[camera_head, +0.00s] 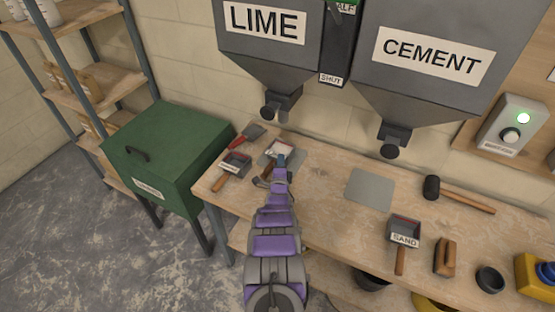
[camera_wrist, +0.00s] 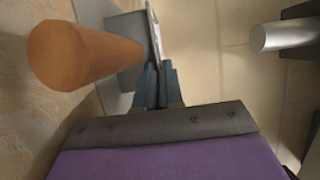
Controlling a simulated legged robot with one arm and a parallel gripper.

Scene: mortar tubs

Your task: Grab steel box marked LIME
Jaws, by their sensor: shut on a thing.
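A small steel box (camera_head: 272,147) with a wooden handle stands on a grey plate under the hopper marked LIME (camera_head: 264,22). Its own marking is too small to read. My gripper (camera_head: 281,160) reaches it from the front and is shut on its edge. In the wrist view the box (camera_wrist: 128,62) is behind the thick wooden handle (camera_wrist: 80,52), and my fingertips (camera_wrist: 158,72) pinch its wall. A second steel box (camera_head: 236,161) with a wooden handle lies just to the left. A third box, marked SAND (camera_head: 404,232), is at the right.
The CEMENT hopper (camera_head: 431,52) hangs at right above a bare grey plate (camera_head: 370,189). A mallet (camera_head: 455,193), a wooden float (camera_head: 445,257) and a black cup (camera_head: 490,279) lie on the workbench (camera_head: 325,190). A green chest (camera_head: 170,150) stands at left. The bench's middle is fairly clear.

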